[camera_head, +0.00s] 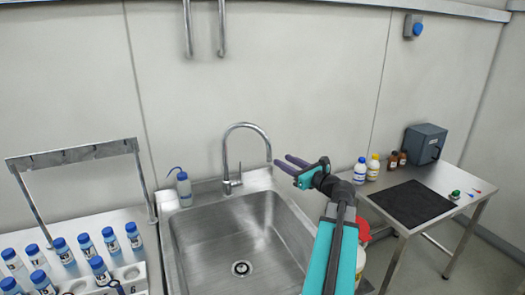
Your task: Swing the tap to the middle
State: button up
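The tap (226,150) is a chrome gooseneck at the back rim of the steel sink (196,236). Its spout arches to the right, and the spout end hangs over the right part of the basin. A small lever sits at its base. My gripper (280,162) is just right of the spout end, with its two dark purple fingers pointing left. The fingers are spread apart with nothing visible between them. I cannot tell whether a finger touches the spout.
A wash bottle (184,188) stands left of the tap. A rack of blue-capped tubes (132,273) is at the lower left. Bottles (360,170), a dark mat (412,203) and a grey box (424,144) are on the right table. A red-topped container (363,232) is partly hidden by my arm.

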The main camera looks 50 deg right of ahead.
jog(key=w+d+p, duration=0.1)
jog(key=w+p, duration=0.3)
jog(key=w, duration=0.9)
jog(key=shift+w+d, duration=0.15)
jog(key=shift+d, duration=0.05)
grip_shut()
